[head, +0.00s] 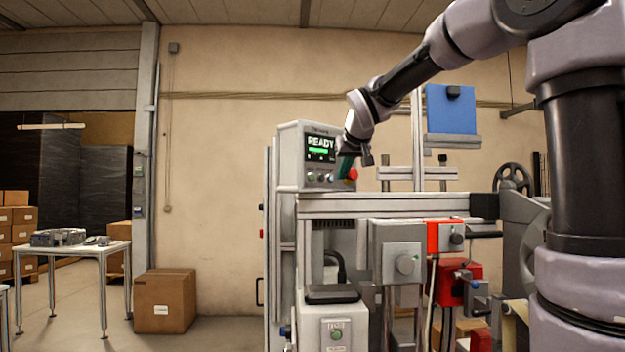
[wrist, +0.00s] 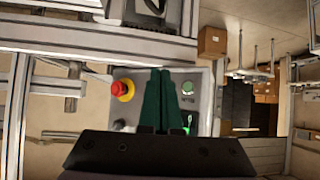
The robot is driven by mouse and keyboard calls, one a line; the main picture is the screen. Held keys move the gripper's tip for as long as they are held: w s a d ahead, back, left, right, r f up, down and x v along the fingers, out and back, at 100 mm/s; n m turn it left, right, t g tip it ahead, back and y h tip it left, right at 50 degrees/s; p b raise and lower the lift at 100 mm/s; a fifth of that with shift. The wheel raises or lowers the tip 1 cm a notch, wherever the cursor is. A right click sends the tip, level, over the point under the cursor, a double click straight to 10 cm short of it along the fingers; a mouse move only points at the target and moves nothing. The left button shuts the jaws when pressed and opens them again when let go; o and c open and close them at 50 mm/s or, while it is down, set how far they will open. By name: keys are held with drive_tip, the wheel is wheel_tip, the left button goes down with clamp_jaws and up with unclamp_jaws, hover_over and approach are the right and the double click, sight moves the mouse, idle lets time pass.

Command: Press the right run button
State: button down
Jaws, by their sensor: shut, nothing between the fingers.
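A grey control panel (head: 291,160) with a lit READY screen (head: 320,148) stands at the centre of the head view. Below the screen are small round buttons (head: 320,177) and a red mushroom button (head: 352,174). In the wrist view the panel (wrist: 209,92) shows a green button (wrist: 187,87) right of the fingers and the red mushroom button (wrist: 122,88) on a yellow collar to their left. My gripper (head: 342,176) is shut and empty, its green fingers (wrist: 161,72) together in front of the panel between these two buttons. I cannot tell whether they touch it.
A lower grey box (head: 323,322) with another green button (head: 336,335) stands below the panel. Machine rails (head: 380,203) run to the right, with a red unit (head: 470,284) beneath. A white table (head: 85,247) and a cardboard box (head: 165,300) stand left, with open floor between them and the machine.

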drive_tip(key=shift+w, duration=0.1)
drive_tip(key=w+a, duration=0.5)
drive_tip(key=w, duration=0.1)
drive_tip(key=shift+w+a, duration=0.15)
drive_tip(key=shift+w, duration=0.2)
drive_tip(key=shift+w+a, duration=0.1)
idle(1.8)
drive_tip(key=shift+w+a, duration=0.15)
drive_tip(key=shift+w, duration=0.1)
drive_tip(key=shift+w+a, duration=0.25)
drive_tip(key=shift+w, duration=0.05)
idle(0.8)
drive_tip(key=shift+s+d, duration=0.45)
drive_tip(key=shift+s, duration=0.2)
drive_tip(key=shift+s+d, duration=0.1)
drive_tip(key=shift+s+d, duration=0.75)
drive_tip(key=shift+s, duration=0.2)
drive_tip(key=shift+s+d, duration=0.7)
drive_tip(key=shift+s, duration=0.25)
